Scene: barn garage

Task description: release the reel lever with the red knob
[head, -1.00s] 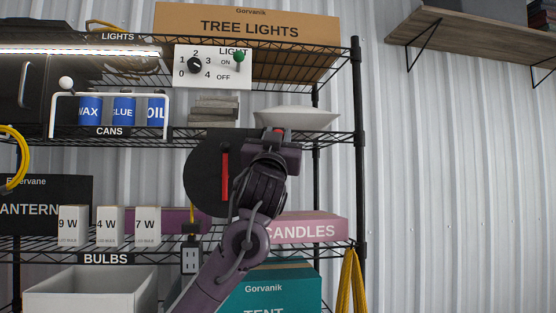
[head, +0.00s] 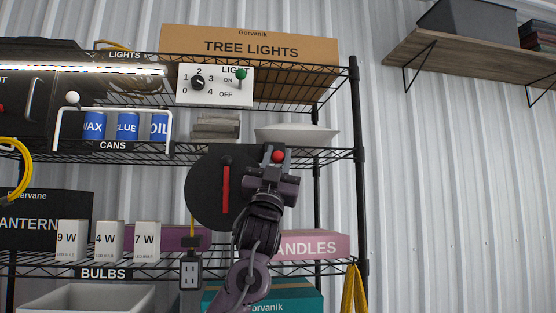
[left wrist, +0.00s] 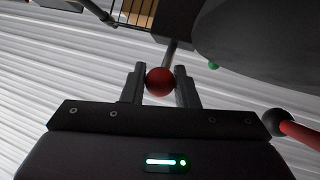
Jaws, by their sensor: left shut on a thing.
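The red knob (head: 278,156) is a small ball beside the upper right of the black reel disc (head: 205,190) in the head view. My left gripper (head: 276,158) points upward with its two fingers on either side of the knob. In the left wrist view the red knob (left wrist: 159,82) sits between the fingertips of the left gripper (left wrist: 160,84), and a thin grey lever rod (left wrist: 170,54) runs up behind it. The lever's lower part is hidden in the head view. My right gripper is in neither view.
A red bar handle (head: 226,188) stands on the reel face, close left of my gripper. A white bowl (head: 297,133) is on the shelf above. A pink candles box (head: 318,245) is below right.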

